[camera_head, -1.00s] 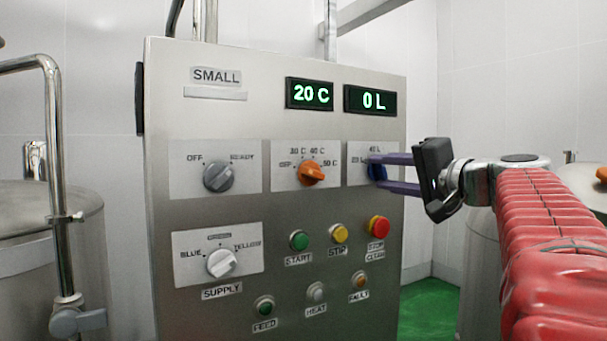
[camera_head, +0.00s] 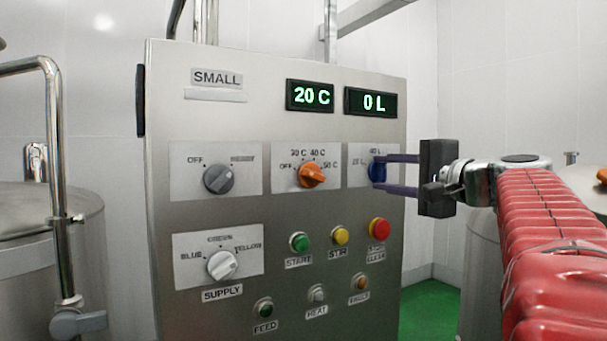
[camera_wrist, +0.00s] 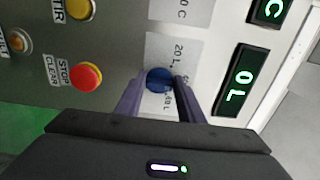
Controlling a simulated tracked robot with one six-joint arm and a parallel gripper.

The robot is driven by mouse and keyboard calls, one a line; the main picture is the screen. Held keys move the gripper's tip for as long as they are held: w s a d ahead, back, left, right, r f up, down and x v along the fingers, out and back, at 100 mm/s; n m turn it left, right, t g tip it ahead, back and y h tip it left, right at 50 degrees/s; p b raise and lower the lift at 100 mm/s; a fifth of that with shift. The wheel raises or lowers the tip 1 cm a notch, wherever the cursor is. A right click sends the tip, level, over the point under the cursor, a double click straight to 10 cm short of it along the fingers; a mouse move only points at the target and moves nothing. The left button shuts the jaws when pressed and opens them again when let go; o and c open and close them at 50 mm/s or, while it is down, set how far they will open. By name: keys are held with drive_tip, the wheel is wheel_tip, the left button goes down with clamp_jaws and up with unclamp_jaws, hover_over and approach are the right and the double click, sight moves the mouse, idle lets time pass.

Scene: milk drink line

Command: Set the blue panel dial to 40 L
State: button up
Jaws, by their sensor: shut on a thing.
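The blue dial (camera_head: 377,171) sits on a white plate at the right of the steel panel (camera_head: 300,240), with "20 L" and "40 L" marks. My gripper (camera_head: 384,173) reaches in from the right and its two purple fingers are shut on the dial, one above and one below it. In the wrist view the blue dial (camera_wrist: 160,79) lies between the fingertips (camera_wrist: 157,85). Its pointer direction is mostly hidden by the fingers. The litre display (camera_head: 370,102) above reads "0 L"; it also shows in the wrist view (camera_wrist: 237,88).
An orange temperature dial (camera_head: 312,175) is just left of the blue dial, under a "20 C" display (camera_head: 310,95). The red stop button (camera_head: 379,229) is close below my gripper. A grey dial (camera_head: 218,178) and a white supply dial (camera_head: 222,265) are farther left.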

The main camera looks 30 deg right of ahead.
drive_tip(key=o, duration=1)
drive_tip(key=shift+f, duration=0.1)
drive_tip(key=s, duration=1.3)
drive_tip(key=shift+s+d, duration=0.25)
drive_tip(key=shift+s, duration=0.1)
